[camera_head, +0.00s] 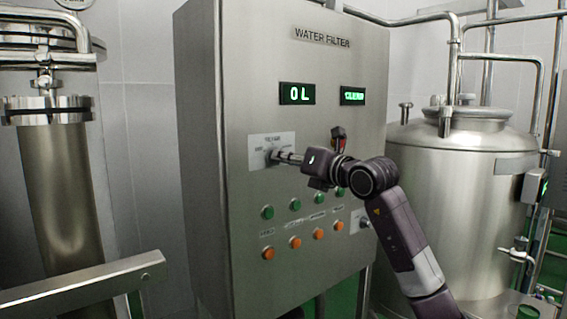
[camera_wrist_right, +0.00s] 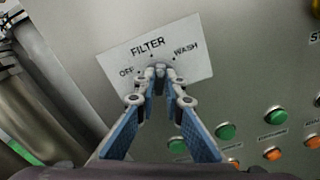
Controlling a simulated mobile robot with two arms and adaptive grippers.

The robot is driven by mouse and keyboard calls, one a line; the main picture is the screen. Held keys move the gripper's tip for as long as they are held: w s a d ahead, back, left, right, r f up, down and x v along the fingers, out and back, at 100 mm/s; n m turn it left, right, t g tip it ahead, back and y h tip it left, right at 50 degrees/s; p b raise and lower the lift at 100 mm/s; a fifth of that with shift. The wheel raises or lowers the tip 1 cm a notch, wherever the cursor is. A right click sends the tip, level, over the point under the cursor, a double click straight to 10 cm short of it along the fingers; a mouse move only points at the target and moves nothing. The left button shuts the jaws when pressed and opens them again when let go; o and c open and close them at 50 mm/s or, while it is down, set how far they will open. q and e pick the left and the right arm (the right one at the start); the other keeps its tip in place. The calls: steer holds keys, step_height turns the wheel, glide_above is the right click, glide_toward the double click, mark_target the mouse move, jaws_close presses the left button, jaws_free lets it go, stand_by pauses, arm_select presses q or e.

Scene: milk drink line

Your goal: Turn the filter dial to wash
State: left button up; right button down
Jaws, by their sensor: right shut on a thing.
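The filter dial (camera_wrist_right: 160,69) is a small grey knob on a white plate (camera_wrist_right: 196,58) marked OFF, FILTER and WASH. The plate also shows in the head view (camera_head: 258,143), on the front of the steel water filter cabinet (camera_head: 240,90). My right gripper (camera_wrist_right: 160,82) is shut on the dial, with one blue-padded finger on each side of it. In the head view my right gripper (camera_head: 279,156) reaches the dial from the right. Its fingers partly hide the knob, and I cannot tell which mark the dial points to. My left gripper is not in view.
Green buttons (camera_head: 294,205) and orange buttons (camera_head: 295,242) sit below the dial. Green displays read 0 L (camera_head: 297,94) and a blurred word (camera_head: 353,96). A knob with red (camera_head: 338,133) is behind my right wrist. A steel tank (camera_head: 460,190) stands at right.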

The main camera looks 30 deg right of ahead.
steer(key=shift+f+m+b, duration=0.1)
steer(key=shift+m+b, duration=0.5)
steer(key=shift+m, duration=2.9)
steer(key=c, duration=2)
jaws_free()
steer(key=shift+d, duration=0.1)
steer(key=s, duration=0.8)
steer(key=s+d, duration=0.1)
steer(key=s, duration=0.3)
